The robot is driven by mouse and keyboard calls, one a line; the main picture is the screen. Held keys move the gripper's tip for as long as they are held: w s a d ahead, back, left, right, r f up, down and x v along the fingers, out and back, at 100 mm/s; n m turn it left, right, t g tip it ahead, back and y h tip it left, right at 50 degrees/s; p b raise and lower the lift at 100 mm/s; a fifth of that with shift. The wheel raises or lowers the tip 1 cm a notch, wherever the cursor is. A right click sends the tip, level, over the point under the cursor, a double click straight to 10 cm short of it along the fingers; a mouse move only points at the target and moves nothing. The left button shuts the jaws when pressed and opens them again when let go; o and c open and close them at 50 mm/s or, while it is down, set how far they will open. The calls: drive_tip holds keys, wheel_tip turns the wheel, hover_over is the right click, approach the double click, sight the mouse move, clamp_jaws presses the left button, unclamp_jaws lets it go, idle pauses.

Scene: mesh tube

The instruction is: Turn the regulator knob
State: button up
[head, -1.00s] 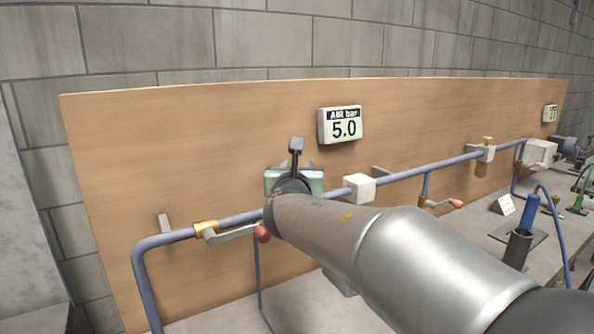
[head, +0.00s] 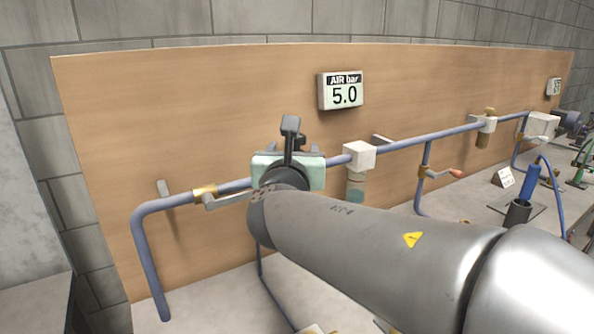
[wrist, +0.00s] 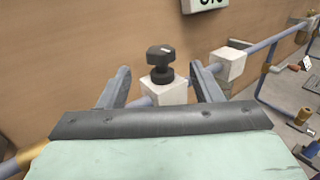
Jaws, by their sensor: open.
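The regulator knob is black and ribbed, with a small light mark on top. In the wrist view the knob (wrist: 160,62) stands upright on a white block (wrist: 162,93) on the blue pipe. My gripper (wrist: 160,70) is open, one finger to each side of the knob in that view, with gaps on both sides. I cannot tell whether the fingertips reach as far as the knob. In the head view my gripper (head: 289,160) is in front of the pipe, and its body and arm hide most of the regulator.
The blue pipe (head: 415,140) runs along a wooden board (head: 210,100). A lever valve (head: 206,192) lies left of my gripper, and a white box (head: 359,154) to its right. Another lever valve (head: 440,173) is farther right.

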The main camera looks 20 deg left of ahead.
drive_tip(key=v, duration=0.7)
drive_tip(key=d+f+m+g+h+p, duration=0.1)
drive_tip(key=d+f+m+g+h, duration=0.2)
drive_tip(key=d+f+m, duration=0.5)
drive_tip(key=s+d+f+m+g+h+p, duration=0.1)
drive_tip(key=d+f+m+g+h, duration=0.3)
drive_tip(key=d, duration=0.5)
drive_tip(key=d+f+m+g+h, duration=0.2)
drive_tip(key=d+f+m, duration=0.3)
drive_tip(key=d+m, duration=0.35)
drive_tip(key=s+d+f+m+g+y+p, duration=0.1)
drive_tip(key=s+d+f+m+g+y, duration=0.1)
drive_tip(key=s+f+m+g, duration=0.2)
drive_tip(key=s+d+f+m+g+y+p, duration=0.1)
drive_tip(key=s+d+f+m+g+y, duration=0.1)
drive_tip(key=s+f+m, duration=0.4)
drive_tip(key=shift+s+d+m+g+y, duration=0.25)
drive_tip(key=shift+s+m+g+y, duration=0.6)
drive_tip(key=shift+s+m, duration=2.4)
drive_tip(key=shift+w+f+m+g+h, duration=0.15)
drive_tip(key=shift+w+m+g+h, duration=0.1)
drive_tip(key=shift+w+m, duration=0.4)
